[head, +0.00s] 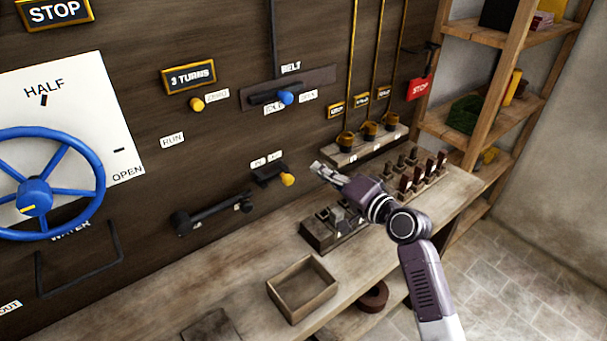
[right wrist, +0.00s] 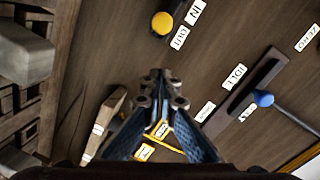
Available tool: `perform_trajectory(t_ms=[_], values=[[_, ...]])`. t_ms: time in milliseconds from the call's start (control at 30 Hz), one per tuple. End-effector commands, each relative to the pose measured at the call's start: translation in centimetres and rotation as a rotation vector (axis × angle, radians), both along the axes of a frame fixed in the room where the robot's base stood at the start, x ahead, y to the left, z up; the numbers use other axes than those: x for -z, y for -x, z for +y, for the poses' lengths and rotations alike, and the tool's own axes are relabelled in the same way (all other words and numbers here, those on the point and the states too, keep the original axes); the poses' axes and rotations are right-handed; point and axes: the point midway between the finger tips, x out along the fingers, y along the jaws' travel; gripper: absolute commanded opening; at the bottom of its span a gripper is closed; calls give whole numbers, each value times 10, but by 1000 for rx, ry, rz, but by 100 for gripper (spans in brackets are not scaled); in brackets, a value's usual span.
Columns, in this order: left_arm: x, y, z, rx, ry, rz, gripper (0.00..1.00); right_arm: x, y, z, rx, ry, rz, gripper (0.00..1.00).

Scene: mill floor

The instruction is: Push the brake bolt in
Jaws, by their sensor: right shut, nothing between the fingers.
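The brake bolt is most likely the black sliding bolt (head: 266,174) with a yellow knob (head: 287,179) on the dark wall board, just above the bench. Two small white labels sit above it. In the right wrist view its yellow knob (right wrist: 162,23) is at the top, beside labels reading IN and OUT. The knob is at the right end of the bolt in the head view. My right gripper (head: 319,171) is shut and empty, just right of the knob, with a visible gap. Its shut fingers (right wrist: 161,86) point toward the knob in the wrist view. My left gripper is not seen.
A black lever (head: 212,214) is left of the bolt. A blue-knobbed belt slider (head: 286,97) is above. A blue wheel (head: 35,195) is far left. Below, the bench holds an open wooden box (head: 275,290) and a block rack (head: 318,236). Wooden shelves (head: 440,133) stand right.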

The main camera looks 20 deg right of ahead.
Motion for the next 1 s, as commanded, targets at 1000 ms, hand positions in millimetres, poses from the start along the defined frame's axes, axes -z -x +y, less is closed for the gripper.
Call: perform_trajectory(t_ms=[1000], values=[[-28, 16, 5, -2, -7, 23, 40, 19, -3, 62, -2, -1, 5, 0]])
